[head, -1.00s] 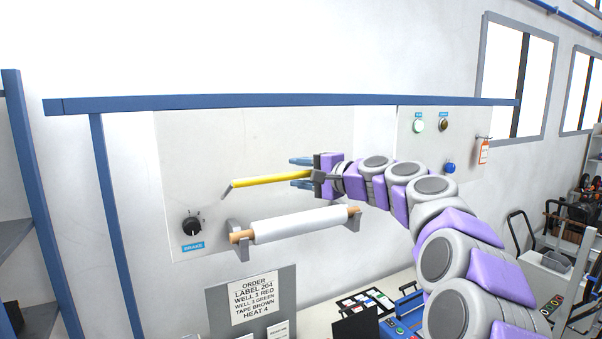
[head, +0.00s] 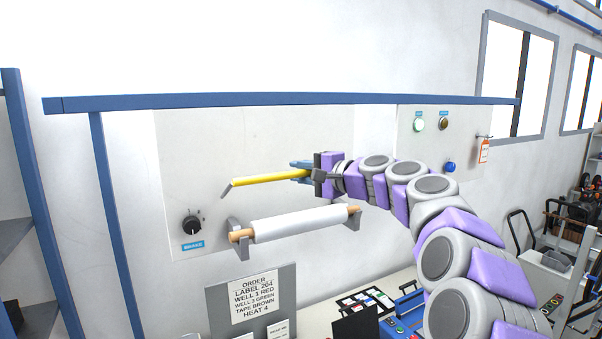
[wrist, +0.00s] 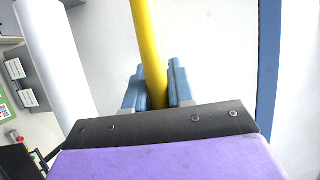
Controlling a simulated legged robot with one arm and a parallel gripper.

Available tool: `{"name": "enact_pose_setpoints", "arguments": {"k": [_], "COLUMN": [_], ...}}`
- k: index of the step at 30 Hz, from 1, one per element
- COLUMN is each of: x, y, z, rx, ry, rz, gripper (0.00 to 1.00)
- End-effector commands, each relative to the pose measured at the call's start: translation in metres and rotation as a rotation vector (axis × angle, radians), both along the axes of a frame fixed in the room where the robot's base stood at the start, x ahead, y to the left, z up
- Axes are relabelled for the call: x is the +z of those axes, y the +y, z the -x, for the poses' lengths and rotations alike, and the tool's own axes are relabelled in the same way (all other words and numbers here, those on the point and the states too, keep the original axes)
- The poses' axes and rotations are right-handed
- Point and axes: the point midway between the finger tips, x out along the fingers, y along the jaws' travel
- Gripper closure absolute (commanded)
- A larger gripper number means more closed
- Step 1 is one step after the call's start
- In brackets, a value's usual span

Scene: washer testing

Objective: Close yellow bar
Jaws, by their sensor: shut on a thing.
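The yellow bar (head: 266,180) runs nearly level in front of the pale wall panel, above the white roll. Its left end meets a short grey link at the panel. My gripper (head: 302,169) is at the bar's right end, with its blue fingers around it. In the wrist view the yellow bar (wrist: 148,45) passes between the two blue fingers of my gripper (wrist: 158,88), which are shut on it. The bar's right tip is hidden by the gripper.
The white roll (head: 298,223) on its wooden rod sits in grey brackets just below the bar. A brake knob (head: 192,226) is at the panel's lower left. A blue rail (head: 280,101) crosses above. An order sign (head: 251,299) stands below.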

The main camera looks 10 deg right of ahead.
Motion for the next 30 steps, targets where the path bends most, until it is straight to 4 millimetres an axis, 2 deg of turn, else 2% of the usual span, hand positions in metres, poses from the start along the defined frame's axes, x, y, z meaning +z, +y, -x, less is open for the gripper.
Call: {"name": "enact_pose_setpoints", "arguments": {"k": [11,30], "x": [-0.013,-0.051], "y": [-0.001,-0.005], "z": [0.007,0.019], "rx": [0.002,0.001], "ry": [-0.081,-0.371], "rz": [-0.026,-0.122], "gripper": [1.00,1.00]}}
